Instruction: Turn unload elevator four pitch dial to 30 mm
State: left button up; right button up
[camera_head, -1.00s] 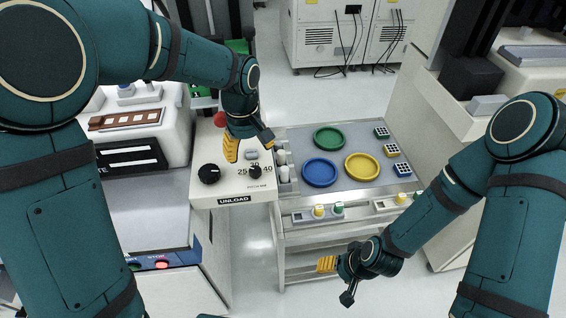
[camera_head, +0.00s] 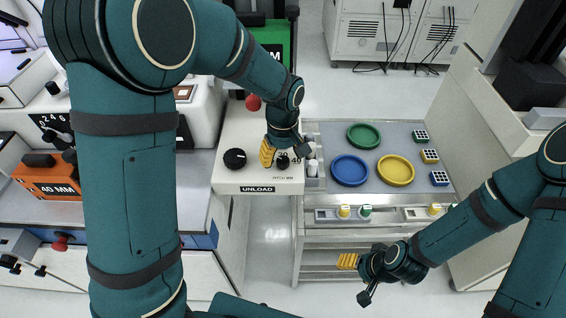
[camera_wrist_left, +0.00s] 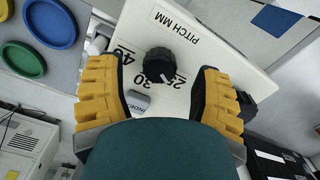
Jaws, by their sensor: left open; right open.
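The pitch dial (camera_head: 283,163) is a black knob on the white unload panel (camera_head: 226,178), partly covered by my left gripper in the head view. My left gripper (camera_head: 285,155) is open above it. In the left wrist view the dial (camera_wrist_left: 158,64) lies between the open yellow fingers of the left gripper (camera_wrist_left: 157,80), with a gap on both sides. The marks 25, 30 and 40 and "PITCH MM" show around it. Its white pointer line appears to be on the 25 side. My right gripper (camera_head: 352,279) is open and empty in front of the cart.
A second black knob (camera_head: 234,159) sits left of the dial. A grey index button (camera_wrist_left: 138,102) is close to the dial. A red button (camera_head: 253,103) stands behind. The cart top (camera_head: 330,133) to the right holds green, blue and yellow dishes.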

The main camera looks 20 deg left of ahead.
pick_arm(q)
jog(key=shift+f, duration=1)
grip_shut()
jog(key=shift+m, duration=0.3)
jog(key=m+p, duration=0.1)
jog(key=m, duration=0.3)
jog(key=shift+r+m, duration=0.1)
jog(key=shift+m, duration=0.2)
jog(key=m+p, duration=0.1)
jog(key=m, duration=0.5)
jog(key=shift+p, duration=0.4)
jog(key=shift+m, duration=0.4)
